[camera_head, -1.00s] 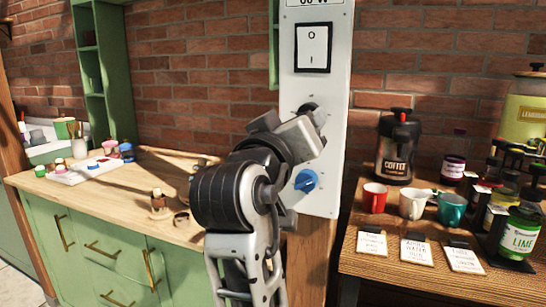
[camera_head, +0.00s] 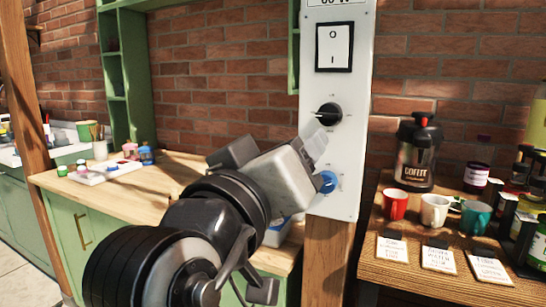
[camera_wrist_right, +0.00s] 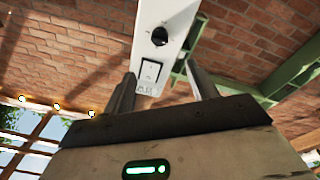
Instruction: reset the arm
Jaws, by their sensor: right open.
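A white control panel (camera_head: 345,85) stands upright in front of the brick wall. It carries a rocker switch (camera_head: 334,46) at the top, a black knob (camera_head: 328,114) below it and a blue knob (camera_head: 327,181) at the bottom. My right gripper (camera_head: 314,146) is in front of the panel, between the two knobs in the picture, and partly covers the blue knob's left side. In the right wrist view my right gripper (camera_wrist_right: 160,70) has its fingers apart with nothing held; the panel (camera_wrist_right: 172,14) with a knob and the switch shows beyond them.
A wooden side table (camera_head: 425,280) at right holds a coffee pot (camera_head: 416,158), a red mug (camera_head: 395,204), a white mug (camera_head: 434,211), a teal mug (camera_head: 475,218) and bottles. A wooden counter (camera_head: 140,190) lies at left, and a wooden post (camera_head: 20,80) stands beside it.

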